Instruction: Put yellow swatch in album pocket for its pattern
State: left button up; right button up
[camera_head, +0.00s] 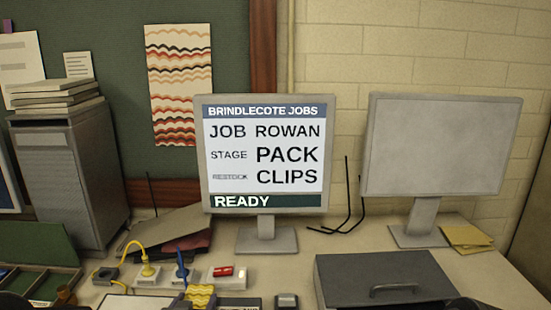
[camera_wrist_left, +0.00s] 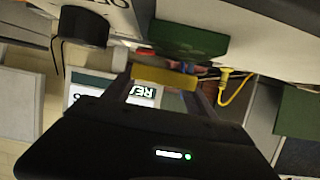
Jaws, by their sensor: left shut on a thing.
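In the left wrist view my left gripper (camera_wrist_left: 162,85) is shut on the yellow swatch (camera_wrist_left: 165,77), which spans the space between its fingers. In the head view a yellow piece with wavy lines (camera_head: 201,296), which looks like this swatch, shows at the bottom edge, partly cut off. Its full pattern is hard to read. The fingers of my left gripper are not clear in the head view. I cannot make out the album or its pockets. My right gripper is not seen.
A lettered monitor (camera_head: 266,153) and a blank monitor (camera_head: 434,145) stand at the back. A dark case with a handle (camera_head: 385,277) is at right. A yellow cable (camera_head: 148,262), a blue item (camera_head: 181,268) and a white box with a red switch (camera_head: 228,275) crowd the middle. A green-lined tray (camera_head: 40,284) is at left.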

pick_arm(q)
jog(key=shift+r, duration=0.15)
jog(key=v, duration=0.4)
jog(key=shift+s+r, duration=0.15)
jog(key=shift+r, duration=0.1)
dwell(1.2)
